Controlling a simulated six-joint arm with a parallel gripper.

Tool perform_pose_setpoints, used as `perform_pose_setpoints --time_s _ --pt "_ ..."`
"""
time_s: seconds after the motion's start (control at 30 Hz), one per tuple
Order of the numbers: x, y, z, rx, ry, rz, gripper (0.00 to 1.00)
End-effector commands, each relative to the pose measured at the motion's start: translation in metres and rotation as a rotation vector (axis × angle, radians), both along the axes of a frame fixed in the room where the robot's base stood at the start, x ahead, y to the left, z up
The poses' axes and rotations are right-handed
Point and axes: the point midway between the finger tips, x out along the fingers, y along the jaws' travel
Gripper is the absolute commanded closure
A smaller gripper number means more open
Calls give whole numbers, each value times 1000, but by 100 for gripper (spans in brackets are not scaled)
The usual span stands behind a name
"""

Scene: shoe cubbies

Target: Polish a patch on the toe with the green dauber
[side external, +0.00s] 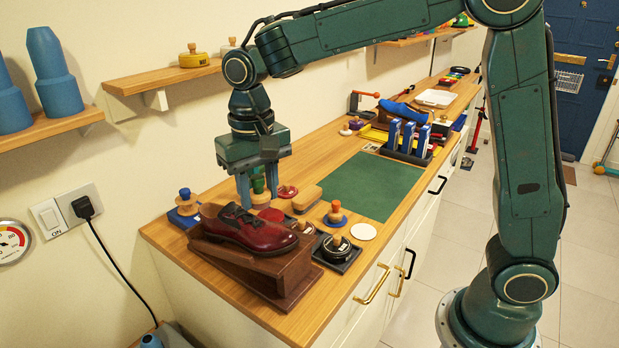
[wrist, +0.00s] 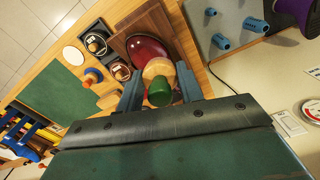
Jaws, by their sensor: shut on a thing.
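My gripper (side external: 258,192) is shut on the green dauber (side external: 258,184), which hangs between the two fingers. In the wrist view the dauber's green knob (wrist: 160,94) and round tan wooden part (wrist: 157,69) show between the fingers of my gripper (wrist: 160,84). The dark red leather shoe (side external: 262,232) rests on a brown wooden stand (side external: 255,268). In the wrist view the shoe (wrist: 147,46) lies just beyond the dauber, which partly covers it. In the side view the dauber is behind the shoe's upper. I cannot tell whether they touch.
An orange-knobbed blue dauber (side external: 335,214), a black polish tin (side external: 336,246) and a white disc (side external: 363,231) lie right of the stand. A blue-knobbed dauber (side external: 187,201) stands left. A green mat (side external: 373,183) is clear. A shelf (side external: 165,79) hangs behind.

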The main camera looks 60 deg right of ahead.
Motion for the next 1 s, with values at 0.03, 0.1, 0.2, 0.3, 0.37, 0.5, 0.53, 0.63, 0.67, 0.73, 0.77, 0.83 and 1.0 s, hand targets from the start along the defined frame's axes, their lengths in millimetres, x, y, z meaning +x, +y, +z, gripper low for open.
perform_pose_setpoints --time_s 0.03,0.1,0.2,0.3,0.37,0.5,0.53,0.63,0.67,0.73,0.77,0.83,1.0 --pt "0 0 0 0 0 0 82" --pt "0 0 0 0 0 0 82" --pt "0 0 0 0 0 0 82" --pt "0 0 0 0 0 0 82" --pt "0 0 0 0 0 0 82" --pt "-1 -4 0 0 0 -1 82" --pt "-1 -6 0 0 0 -2 82" --pt "-2 -10 0 0 -1 -2 82" --pt "-2 -10 0 0 -1 -1 82" --pt "-2 -10 0 0 0 0 82" --pt "-2 -10 -1 0 0 0 82" --pt "-1 -10 -3 0 0 0 82" --pt "-2 -10 -14 0 2 0 82"
